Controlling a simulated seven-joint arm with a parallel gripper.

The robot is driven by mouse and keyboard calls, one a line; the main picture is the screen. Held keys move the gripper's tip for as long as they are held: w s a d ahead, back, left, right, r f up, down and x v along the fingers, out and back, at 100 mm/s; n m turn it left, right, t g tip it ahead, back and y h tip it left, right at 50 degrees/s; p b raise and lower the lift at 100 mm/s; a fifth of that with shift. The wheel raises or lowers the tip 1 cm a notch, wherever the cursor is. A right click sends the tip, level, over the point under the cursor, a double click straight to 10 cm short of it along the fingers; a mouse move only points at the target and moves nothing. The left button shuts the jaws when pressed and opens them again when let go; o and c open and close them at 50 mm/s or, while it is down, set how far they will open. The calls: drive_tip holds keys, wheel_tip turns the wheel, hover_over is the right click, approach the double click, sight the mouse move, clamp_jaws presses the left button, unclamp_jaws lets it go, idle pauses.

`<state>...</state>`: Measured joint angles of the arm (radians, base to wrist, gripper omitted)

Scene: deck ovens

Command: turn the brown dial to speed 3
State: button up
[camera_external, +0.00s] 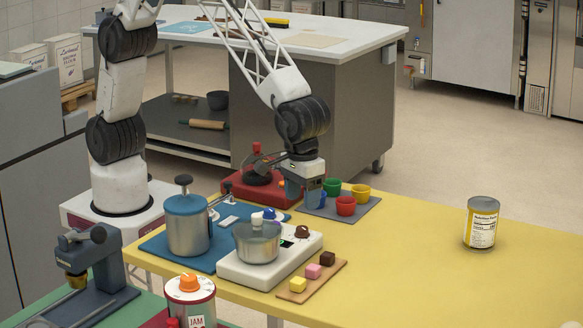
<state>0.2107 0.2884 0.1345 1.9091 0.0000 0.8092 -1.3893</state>
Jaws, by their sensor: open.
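The brown dial (301,232) sits on the right rear part of a white countertop appliance (240,268) that also carries a small steel pot (257,242). A small dark display shows on the appliance in front of the dial. The dial's speed marks are too small to read. My gripper (303,200) is open and points down, behind and above the dial, in front of the red machine (248,190). It is apart from the dial, as far as I can tell. Its fingertips are partly hard to make out against the blue cup (332,187).
A blue mat (157,249) holds a grey-blue canister (187,231) left of the appliance. A grey tray (366,206) with coloured cups lies behind right. A wooden board (303,293) with small cubes lies in front right. A can (481,222) stands far right; the yellow table between is clear.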

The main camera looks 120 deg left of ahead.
sight(302, 227)
drive_tip(key=shift+f, duration=3.8)
drive_tip(key=shift+c, duration=0.2)
drive_tip(key=c, duration=0.9)
